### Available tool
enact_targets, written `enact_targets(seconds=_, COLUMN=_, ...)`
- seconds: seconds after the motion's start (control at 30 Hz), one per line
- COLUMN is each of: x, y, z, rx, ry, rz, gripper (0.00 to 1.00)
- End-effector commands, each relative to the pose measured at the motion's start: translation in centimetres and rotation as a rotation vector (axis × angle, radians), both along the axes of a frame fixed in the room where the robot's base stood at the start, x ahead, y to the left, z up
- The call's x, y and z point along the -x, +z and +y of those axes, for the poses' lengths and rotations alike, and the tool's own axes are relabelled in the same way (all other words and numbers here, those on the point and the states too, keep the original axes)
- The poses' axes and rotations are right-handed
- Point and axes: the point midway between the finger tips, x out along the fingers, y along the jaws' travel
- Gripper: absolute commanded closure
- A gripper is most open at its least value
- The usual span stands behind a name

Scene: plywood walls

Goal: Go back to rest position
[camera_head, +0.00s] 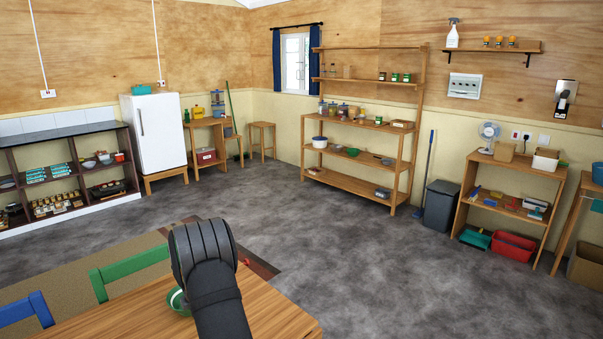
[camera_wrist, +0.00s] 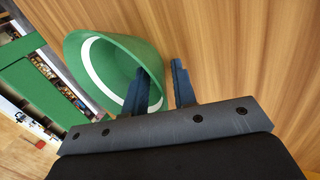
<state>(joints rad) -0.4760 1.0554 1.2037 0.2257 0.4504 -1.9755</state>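A green bowl (camera_wrist: 112,58) with a white band shows in the wrist view, by the wooden table top. One finger of my gripper (camera_wrist: 158,68) overlaps the bowl's opening and the other is outside its rim, so the fingers straddle the bowl's wall. A gap shows between the fingers, and they do not look closed on the wall. In the head view, only a small green and white part of the bowl (camera_head: 178,302) shows beside my dark arm, on the table (camera_head: 270,312). My fingers are hidden there.
A green chair (camera_head: 130,270) and a blue chair (camera_head: 25,311) stand at the table's left side. The grey floor (camera_head: 340,250) beyond the table is clear. Wooden shelves (camera_head: 355,187), a white fridge (camera_head: 158,135) and a bin (camera_head: 440,206) stand far off along the walls.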

Motion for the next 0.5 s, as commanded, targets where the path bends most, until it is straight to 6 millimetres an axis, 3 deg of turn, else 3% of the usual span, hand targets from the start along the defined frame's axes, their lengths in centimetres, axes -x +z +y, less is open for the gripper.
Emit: enact_targets(seconds=0.5, x=0.23, y=1.1, z=-0.26, rx=-0.001, ry=0.0, rz=-0.002, gripper=0.75)
